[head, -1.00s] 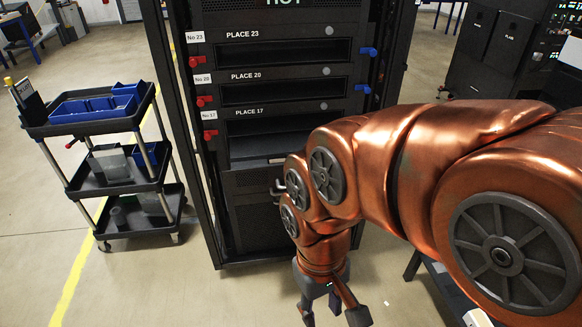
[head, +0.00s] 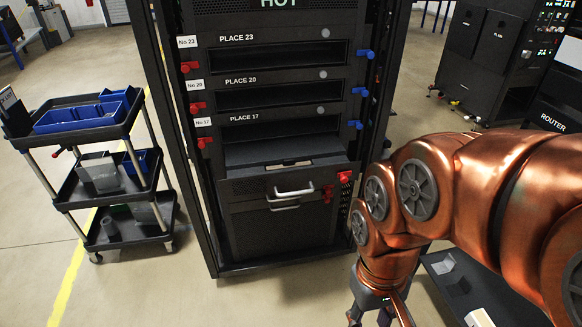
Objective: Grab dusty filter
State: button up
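I cannot make out a dusty filter for certain. A small pale piece (head: 288,164) lies in the open-topped drawer unit (head: 257,184) below PLACE 17, and I cannot tell what it is. The unit has light handles on its front. My gripper (head: 378,317) is at the bottom edge, right of the rack's lower front. Its fingers are spread and it looks open, with nothing seen between them, though the tips are at or past the frame edge.
The black rack (head: 268,99) has slots with red and blue latches. A three-tier cart (head: 84,125) with blue bins stands left. A low dark surface (head: 455,290) at the lower right holds a clear piece and a white object. Floor is free between cart and rack.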

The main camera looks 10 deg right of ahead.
aim_at(286, 164)
jog(key=u, duration=2.1)
jog(key=i, duration=2.2)
jog(key=z, duration=3.25)
jog(key=i, duration=0.5)
jog(key=u, duration=0.1)
